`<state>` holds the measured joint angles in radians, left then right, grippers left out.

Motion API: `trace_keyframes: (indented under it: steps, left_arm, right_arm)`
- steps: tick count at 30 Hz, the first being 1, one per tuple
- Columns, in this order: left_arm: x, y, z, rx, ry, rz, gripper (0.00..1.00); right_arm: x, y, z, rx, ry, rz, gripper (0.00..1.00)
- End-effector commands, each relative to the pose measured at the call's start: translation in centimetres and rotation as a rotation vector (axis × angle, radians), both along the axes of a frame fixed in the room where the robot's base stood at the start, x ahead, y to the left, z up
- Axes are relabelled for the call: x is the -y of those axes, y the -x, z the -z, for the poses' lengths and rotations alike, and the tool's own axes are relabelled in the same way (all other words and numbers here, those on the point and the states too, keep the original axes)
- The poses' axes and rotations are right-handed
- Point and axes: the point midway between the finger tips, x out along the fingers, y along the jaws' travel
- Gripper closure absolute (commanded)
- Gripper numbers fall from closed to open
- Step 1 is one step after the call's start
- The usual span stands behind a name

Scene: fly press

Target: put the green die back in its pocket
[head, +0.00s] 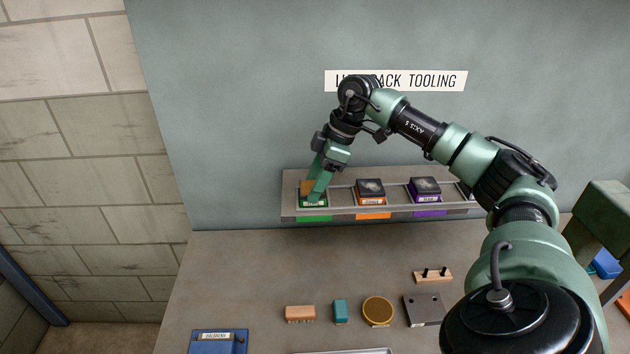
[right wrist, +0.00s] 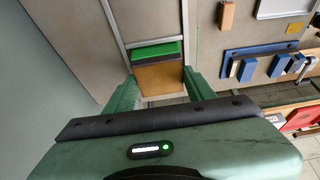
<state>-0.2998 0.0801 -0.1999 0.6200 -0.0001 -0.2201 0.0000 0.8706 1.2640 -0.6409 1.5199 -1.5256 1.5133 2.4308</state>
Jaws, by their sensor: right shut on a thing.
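The green die (head: 313,198) is at the left end of the rack (head: 341,204), at the pocket above the green label (head: 313,217). In the right wrist view the die shows a green strip (right wrist: 155,50) and a tan face (right wrist: 160,77). My right gripper (head: 314,187) reaches down over it and is shut on it, one finger on each side. The fingers hide part of the die and the pocket, so I cannot tell whether it is fully seated. My left gripper is not in view.
An orange die (head: 370,192) and a purple die (head: 425,190) sit to the right in the rack. On the bench are a wooden brush (head: 300,313), a teal block (head: 340,311), a brass round tin (head: 378,311) and a grey plate (head: 424,309). The bench just before the rack is clear.

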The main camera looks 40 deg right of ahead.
Motion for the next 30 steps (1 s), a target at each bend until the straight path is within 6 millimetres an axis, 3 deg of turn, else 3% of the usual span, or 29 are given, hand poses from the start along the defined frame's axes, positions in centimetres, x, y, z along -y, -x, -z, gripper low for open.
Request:
trace_keyframes:
  steps: [8, 9, 11, 12, 23, 30]
  left_arm:
    - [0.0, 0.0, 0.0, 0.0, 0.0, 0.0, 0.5]
    - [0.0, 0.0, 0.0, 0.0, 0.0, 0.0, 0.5]
    - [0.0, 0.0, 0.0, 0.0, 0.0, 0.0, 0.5]
    - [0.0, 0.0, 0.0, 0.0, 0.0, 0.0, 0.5]
    - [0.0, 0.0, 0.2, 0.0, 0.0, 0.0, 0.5]
    - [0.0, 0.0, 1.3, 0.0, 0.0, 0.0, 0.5]
  right_arm:
    - [0.0, -0.1, -0.2, 0.005, -0.001, 0.0, 1.0]
    - [0.0, -0.1, -0.2, 0.005, -0.001, 0.0, 0.4]
    - [0.0, -0.1, -0.2, 0.005, -0.001, 0.0, 0.23]
    - [0.0, -0.1, -0.2, 0.005, -0.001, 0.0, 0.2]
    - [0.1, 0.1, -0.2, -0.001, 0.001, 0.0, 0.2]
    - [1.2, 0.9, -3.7, 0.007, 0.001, 0.001, 0.2]
